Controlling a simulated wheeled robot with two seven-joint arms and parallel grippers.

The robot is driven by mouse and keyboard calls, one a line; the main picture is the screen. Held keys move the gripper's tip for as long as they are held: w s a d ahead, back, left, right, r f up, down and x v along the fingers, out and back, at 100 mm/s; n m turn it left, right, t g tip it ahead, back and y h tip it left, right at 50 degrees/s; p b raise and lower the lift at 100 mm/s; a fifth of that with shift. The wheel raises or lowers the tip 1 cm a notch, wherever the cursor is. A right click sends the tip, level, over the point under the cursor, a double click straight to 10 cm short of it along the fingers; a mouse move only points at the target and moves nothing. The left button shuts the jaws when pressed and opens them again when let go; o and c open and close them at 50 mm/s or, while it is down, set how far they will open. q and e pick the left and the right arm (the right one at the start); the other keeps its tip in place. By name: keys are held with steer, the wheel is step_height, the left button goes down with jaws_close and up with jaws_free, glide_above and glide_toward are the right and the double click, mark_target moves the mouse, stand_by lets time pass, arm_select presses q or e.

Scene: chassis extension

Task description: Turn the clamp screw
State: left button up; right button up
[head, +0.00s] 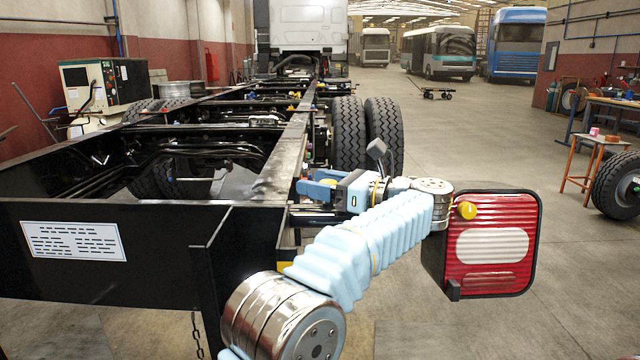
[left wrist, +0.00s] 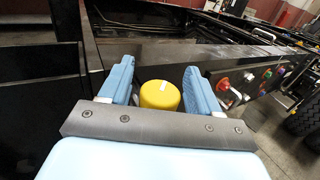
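My left gripper (head: 312,181) reaches in beside the right rail of the black chassis, with its blue fingers pointing left. In the left wrist view the two blue fingers (left wrist: 158,76) stand apart. A round yellow knob (left wrist: 160,95) with a white mark sits between them, with a gap visible on each side. This knob may be the clamp screw's head; its shaft is hidden. A bit of yellow (head: 330,182) also shows between the fingers in the head view. My right gripper is in neither view.
Double tyres (head: 348,135) stand behind the gripper. The chassis's black end plate (head: 150,265) is at front left.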

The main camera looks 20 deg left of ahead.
arm_select(q)
steer(key=shift+r, duration=0.1)
steer(key=r, duration=0.3)
steer(key=shift+s+d+r, duration=0.1)
steer(key=shift+s+r, duration=0.2)
steer(key=s+d+r+b, duration=0.3)
steer(key=s+r, duration=0.6)
steer(key=s, duration=0.3)
steer(key=shift+s+d, duration=0.4)
steer(key=shift+d, duration=0.05)
steer(key=shift+r, duration=0.1)
